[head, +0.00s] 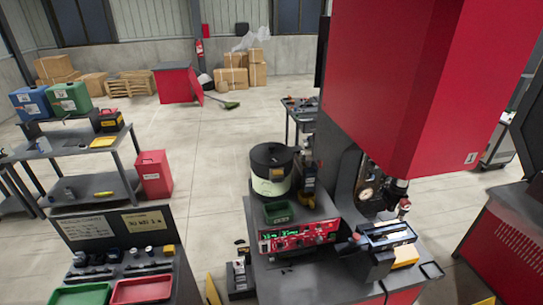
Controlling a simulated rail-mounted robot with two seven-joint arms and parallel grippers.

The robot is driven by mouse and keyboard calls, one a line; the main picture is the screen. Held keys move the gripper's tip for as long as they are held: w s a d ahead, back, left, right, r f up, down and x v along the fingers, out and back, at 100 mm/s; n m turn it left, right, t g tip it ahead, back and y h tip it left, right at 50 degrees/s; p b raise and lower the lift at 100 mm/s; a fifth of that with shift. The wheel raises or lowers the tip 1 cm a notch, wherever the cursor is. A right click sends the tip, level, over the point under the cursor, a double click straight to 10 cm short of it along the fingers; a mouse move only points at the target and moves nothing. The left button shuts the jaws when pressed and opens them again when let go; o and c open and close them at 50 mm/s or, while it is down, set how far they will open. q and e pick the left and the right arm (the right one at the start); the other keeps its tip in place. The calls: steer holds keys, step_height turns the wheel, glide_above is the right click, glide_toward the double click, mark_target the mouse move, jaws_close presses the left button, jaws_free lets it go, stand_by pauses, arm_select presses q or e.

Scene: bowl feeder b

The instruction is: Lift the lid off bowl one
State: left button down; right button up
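A round bowl (270,187) with a pale greenish-white side band stands on a dark stand near the middle of the head view. A black round lid (271,155) appears to cover its top. A small label shows on the bowl's front, too small to read, so I cannot confirm that this is bowl one. Neither of my grippers can be made out in the view, and nothing is seen touching the lid.
A green tray (278,212) sits in front of the bowl, above a red control box (298,238). A large red machine housing (415,80) rises close on the right. Red and green trays lie at lower left. Open floor (215,165) lies left of the bowl.

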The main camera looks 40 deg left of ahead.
arm_select(q)
steer(key=c, duration=0.7)
jaws_free()
steer(key=shift+a, duration=0.1)
